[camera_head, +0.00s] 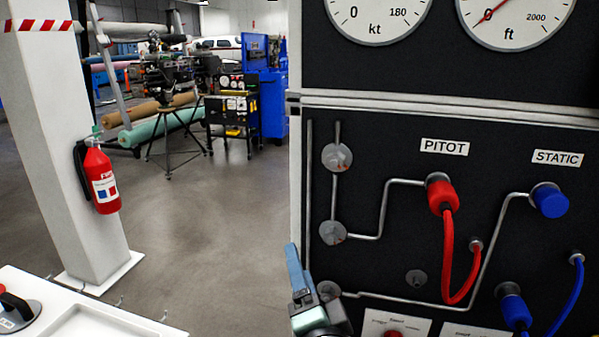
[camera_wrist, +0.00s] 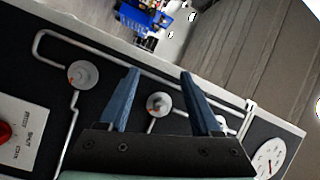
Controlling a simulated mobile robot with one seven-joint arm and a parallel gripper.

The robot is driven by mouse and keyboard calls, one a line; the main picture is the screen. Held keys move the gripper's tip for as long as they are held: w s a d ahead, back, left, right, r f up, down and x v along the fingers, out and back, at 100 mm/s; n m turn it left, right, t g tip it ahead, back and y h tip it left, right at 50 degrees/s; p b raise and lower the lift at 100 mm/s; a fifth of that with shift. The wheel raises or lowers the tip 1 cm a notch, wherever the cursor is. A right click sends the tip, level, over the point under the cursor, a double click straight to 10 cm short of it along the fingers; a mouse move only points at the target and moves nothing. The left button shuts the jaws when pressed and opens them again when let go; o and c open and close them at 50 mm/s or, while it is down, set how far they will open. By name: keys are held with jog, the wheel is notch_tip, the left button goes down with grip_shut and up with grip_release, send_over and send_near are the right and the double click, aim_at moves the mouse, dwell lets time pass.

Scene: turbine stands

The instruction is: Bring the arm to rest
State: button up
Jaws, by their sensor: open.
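My gripper (camera_wrist: 160,85) is open in the wrist view, with its two blue fingers apart and nothing between them that they touch. A round grey valve knob (camera_wrist: 158,104) shows between the fingers, on the panel beyond. In the head view my gripper (camera_head: 294,262) is at the lower left edge of the black test panel (camera_head: 400,255), in front of it. Only one blue finger shows clearly there. Whether it touches the panel cannot be told.
The panel carries a red PITOT connector (camera_head: 441,195) with a red hose, a blue STATIC cap (camera_head: 550,200) and grey knobs. A white pillar (camera_head: 60,150) with a fire extinguisher (camera_head: 101,178) stands left. A white surface (camera_head: 90,310) lies lower left. The floor between is clear.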

jog(key=s+r+n+t+h, duration=0.1)
jog(key=s+r+n+t, duration=0.4)
jog(key=r, duration=0.7)
jog(key=s+r+n+t+h, duration=0.1)
jog(key=s+r+n+t, duration=0.15)
jog(key=s+r, duration=0.7)
jog(key=s+r+n+t+h, duration=0.1)
jog(key=s+r+n+t, duration=0.25)
jog(key=r, duration=1.05)
notch_tip(320, 180, up, 12)
jog(key=w+g+p, duration=0.1)
jog(key=p, duration=1.2)
jog(key=shift+w+a+r+n, duration=0.15)
jog(key=shift+w+a+n, duration=0.05)
jog(key=shift+w+n, duration=0.15)
